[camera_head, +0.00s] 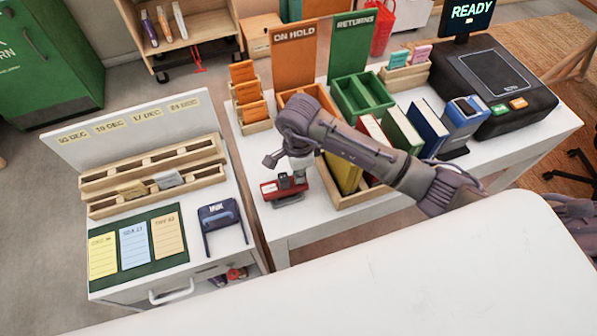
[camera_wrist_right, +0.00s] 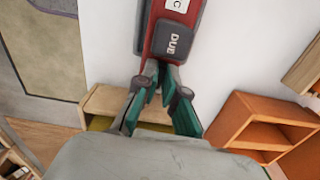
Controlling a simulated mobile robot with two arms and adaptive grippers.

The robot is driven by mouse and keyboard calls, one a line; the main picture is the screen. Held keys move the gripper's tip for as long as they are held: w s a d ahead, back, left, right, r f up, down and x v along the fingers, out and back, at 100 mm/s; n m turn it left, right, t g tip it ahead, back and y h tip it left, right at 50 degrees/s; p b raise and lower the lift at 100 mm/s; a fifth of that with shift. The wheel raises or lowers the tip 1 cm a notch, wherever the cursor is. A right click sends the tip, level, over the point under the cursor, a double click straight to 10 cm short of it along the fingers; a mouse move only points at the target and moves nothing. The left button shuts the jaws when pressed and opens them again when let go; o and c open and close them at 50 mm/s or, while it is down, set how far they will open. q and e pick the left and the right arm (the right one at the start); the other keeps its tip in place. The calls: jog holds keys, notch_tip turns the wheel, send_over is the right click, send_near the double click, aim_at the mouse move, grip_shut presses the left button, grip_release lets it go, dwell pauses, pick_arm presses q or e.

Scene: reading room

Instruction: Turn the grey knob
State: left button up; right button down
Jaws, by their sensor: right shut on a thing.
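A red date stamp device (camera_head: 270,189) with dark blocks on top lies on the white table near its left front edge. In the right wrist view, its red body (camera_wrist_right: 160,38) carries a dark block marked "DUE" (camera_wrist_right: 178,42). My right gripper (camera_head: 297,172) points down at the device's right end. In the wrist view, its teal fingertips (camera_wrist_right: 162,84) are close together at the end of the device, shut on the small grey knob, which is mostly hidden between them. My left gripper is not in view.
A wooden crate (camera_head: 335,201) with upright books stands right of the device, under my arm. Orange and green holders (camera_head: 362,96) stand behind.

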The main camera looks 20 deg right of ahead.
jog(key=m+b, duration=0.1)
jog(key=m, duration=0.2)
jog(key=shift+w+m, duration=0.15)
jog(key=shift+m, duration=0.15)
jog(key=m+b, duration=0.1)
jog(key=m, duration=0.3)
jog(key=shift+m, duration=0.3)
jog(key=c, duration=1.3)
grip_release()
jog(key=shift+o, duration=0.2)
